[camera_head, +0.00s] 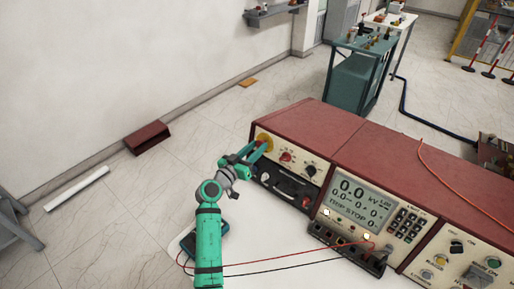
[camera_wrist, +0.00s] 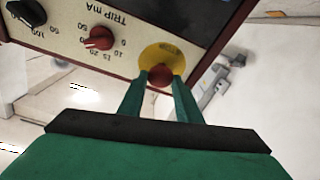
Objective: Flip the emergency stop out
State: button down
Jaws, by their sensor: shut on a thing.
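The emergency stop is a red button (camera_wrist: 159,75) on a round yellow plate (camera_wrist: 163,58) at the corner of the front panel of a red-topped test unit (camera_head: 310,138). In the head view the yellow plate (camera_head: 264,141) shows at the panel's upper left, and my gripper covers the button. My green gripper (camera_wrist: 160,80) has its two fingers on either side of the red button and is shut on it. In the head view my gripper (camera_head: 262,149) reaches the panel from the left.
A red knob (camera_wrist: 99,38) and a black knob (camera_wrist: 27,12) sit on the same panel. A display (camera_head: 355,202) and keypad are to the right. Red and black cables (camera_head: 290,262) run in front of the unit. A teal cart (camera_head: 357,75) stands behind.

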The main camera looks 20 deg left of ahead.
jog(key=shift+s+a, duration=0.1)
jog(key=shift+s, duration=0.1)
jog(key=c, duration=1.3)
grip_release()
jog(key=shift+s, duration=0.1)
jog(key=v, duration=1.1)
jog(key=shift+r, duration=0.1)
jog(key=shift+a, duration=0.15)
